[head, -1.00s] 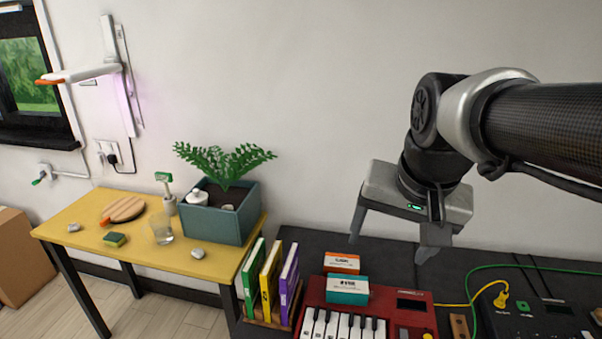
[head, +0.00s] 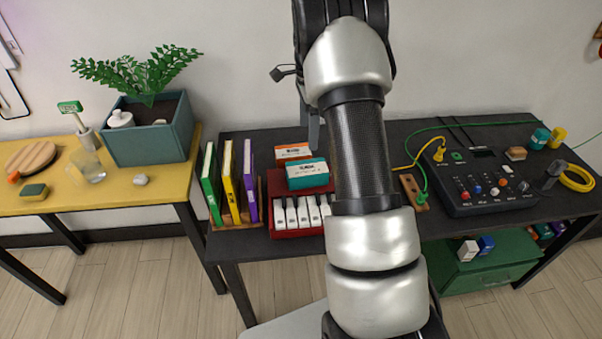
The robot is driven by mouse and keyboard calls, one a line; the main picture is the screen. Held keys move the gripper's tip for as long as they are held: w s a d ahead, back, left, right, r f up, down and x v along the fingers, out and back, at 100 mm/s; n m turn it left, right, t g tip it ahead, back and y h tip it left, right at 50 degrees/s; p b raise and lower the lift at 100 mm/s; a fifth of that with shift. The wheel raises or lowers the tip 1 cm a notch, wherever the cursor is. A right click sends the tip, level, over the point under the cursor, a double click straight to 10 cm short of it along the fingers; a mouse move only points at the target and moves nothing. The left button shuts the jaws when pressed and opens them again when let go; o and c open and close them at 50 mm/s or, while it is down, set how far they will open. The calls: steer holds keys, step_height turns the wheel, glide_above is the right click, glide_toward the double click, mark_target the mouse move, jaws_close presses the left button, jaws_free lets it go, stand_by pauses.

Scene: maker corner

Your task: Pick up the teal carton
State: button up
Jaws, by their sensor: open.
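The teal carton (head: 307,173) is a small box with a white label on its front. It rests on top of the red keyboard (head: 290,232), just in front of an orange carton (head: 293,152). My gripper (head: 314,132) is mostly hidden behind my own arm. Only a grey finger shows, above and behind the cartons and slightly right of the teal one. It is open, and I see nothing held in it. The gap between the fingers is hidden.
Green, yellow and purple books (head: 228,184) stand in a rack left of the keyboard. My arm hides the keyboard's right part. A black mixer (head: 480,190) with cables sits to the right. A planter (head: 150,135) stands on the yellow table (head: 120,195).

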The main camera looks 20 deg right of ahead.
mark_target(307, 167)
step_height(307, 167, down, 10)
steer(key=shift+f, duration=0.25)
steer(key=f, duration=0.4)
steer(key=shift+s+a+f, duration=0.25)
steer(key=shift+f, duration=0.5)
steer(key=shift+c, duration=0.6)
